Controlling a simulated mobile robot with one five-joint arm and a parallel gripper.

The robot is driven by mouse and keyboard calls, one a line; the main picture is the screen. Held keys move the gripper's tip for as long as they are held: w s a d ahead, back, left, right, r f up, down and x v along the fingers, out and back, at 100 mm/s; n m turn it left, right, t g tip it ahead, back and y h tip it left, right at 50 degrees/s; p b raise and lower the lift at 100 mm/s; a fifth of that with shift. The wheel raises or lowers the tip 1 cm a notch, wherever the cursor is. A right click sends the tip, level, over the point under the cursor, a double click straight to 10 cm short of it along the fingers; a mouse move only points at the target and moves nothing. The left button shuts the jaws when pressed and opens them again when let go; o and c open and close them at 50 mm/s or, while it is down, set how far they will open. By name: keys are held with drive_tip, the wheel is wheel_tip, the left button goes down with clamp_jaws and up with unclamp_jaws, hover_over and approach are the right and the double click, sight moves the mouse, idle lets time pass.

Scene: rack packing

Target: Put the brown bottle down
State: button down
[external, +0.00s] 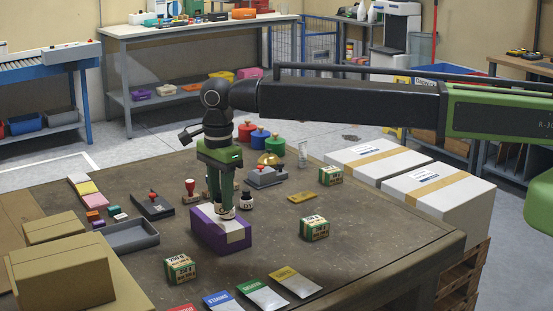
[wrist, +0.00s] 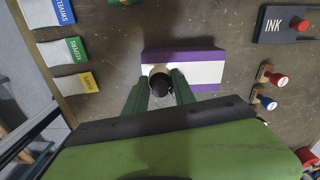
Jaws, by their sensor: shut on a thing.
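My gripper (external: 226,203) points down at the purple and white box (external: 207,237) on the table. In the wrist view my gripper (wrist: 160,92) has its two green fingers shut around the brown bottle (wrist: 160,84), seen from above with its dark cap toward the camera. The purple and white box (wrist: 205,74) lies under and beside the bottle in that view. In the external view the fingers hide most of the bottle. I cannot tell whether its bottom touches the box.
Rubber stamps (external: 190,189) and an ink pad (external: 153,205) stand near the box. A grey tray (external: 128,236) is to the left. Small green and tan boxes (external: 314,229) and coloured packets (external: 295,282) lie to the right and front. Bare tabletop (external: 260,245) lies right of the box.

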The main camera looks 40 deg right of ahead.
wheel_tip(320, 180, down, 4)
drive_tip(key=b, duration=0.2)
drive_tip(key=shift+r+b, duration=0.1)
drive_tip(key=shift+b, duration=0.2)
drive_tip(key=shift+r, duration=0.25)
drive_tip(key=shift+f, duration=0.2)
drive_tip(key=c, duration=1)
unclamp_jaws()
drive_tip(key=shift+c, duration=0.2)
wheel_tip(320, 180, up, 13)
drive_tip(key=p, duration=1.2)
drive_tip(key=shift+f+p, duration=0.2)
drive_tip(key=shift+p, duration=0.1)
drive_tip(key=shift+f, duration=0.1)
